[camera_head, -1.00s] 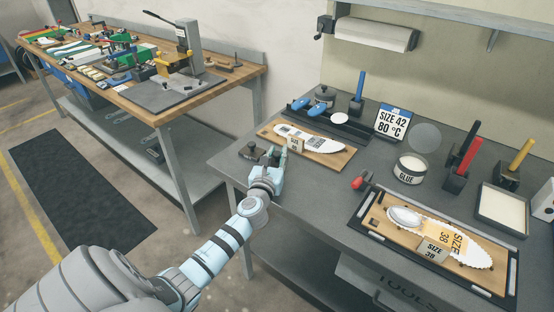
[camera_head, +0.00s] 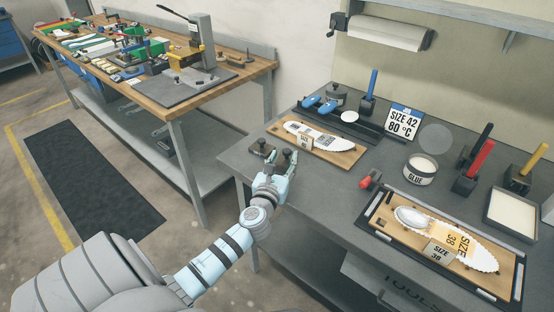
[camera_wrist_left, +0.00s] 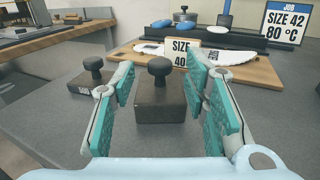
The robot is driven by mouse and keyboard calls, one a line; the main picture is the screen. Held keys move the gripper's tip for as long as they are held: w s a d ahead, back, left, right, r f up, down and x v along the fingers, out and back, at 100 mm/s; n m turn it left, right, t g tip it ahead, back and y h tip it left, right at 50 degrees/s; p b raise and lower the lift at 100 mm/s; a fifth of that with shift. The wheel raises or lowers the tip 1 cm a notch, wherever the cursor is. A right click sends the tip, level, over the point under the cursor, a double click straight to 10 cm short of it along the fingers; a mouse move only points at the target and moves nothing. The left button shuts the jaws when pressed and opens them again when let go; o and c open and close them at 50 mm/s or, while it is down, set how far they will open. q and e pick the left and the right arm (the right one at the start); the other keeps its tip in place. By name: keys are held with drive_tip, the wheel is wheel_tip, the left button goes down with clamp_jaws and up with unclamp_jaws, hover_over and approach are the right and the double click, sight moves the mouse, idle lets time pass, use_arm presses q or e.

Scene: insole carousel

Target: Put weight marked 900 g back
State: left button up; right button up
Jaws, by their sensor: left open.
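Two dark block weights with round knobs stand at the near left corner of the grey bench. One weight (camera_wrist_left: 160,98) is between my left gripper's fingers in the left wrist view. The other weight (camera_wrist_left: 92,76) stands to its left, outside the fingers; it also shows in the head view (camera_head: 261,149). In the head view the left gripper (camera_head: 279,166) is low at the bench edge. My right gripper is not in view.
Behind the weights is a wooden board (camera_head: 343,156) with an insole and a size 40 tag (camera_wrist_left: 180,53). A black tray (camera_head: 345,126) and a job sign (camera_head: 404,121) stand farther back. A red-handled tool (camera_head: 370,180) and a size 38 board (camera_head: 400,236) lie to the right.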

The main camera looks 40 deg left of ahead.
use_arm(q)
drive_tip(key=v, duration=0.7)
drive_tip(key=shift+s+d, duration=0.1)
drive_tip(key=shift+s, duration=0.3)
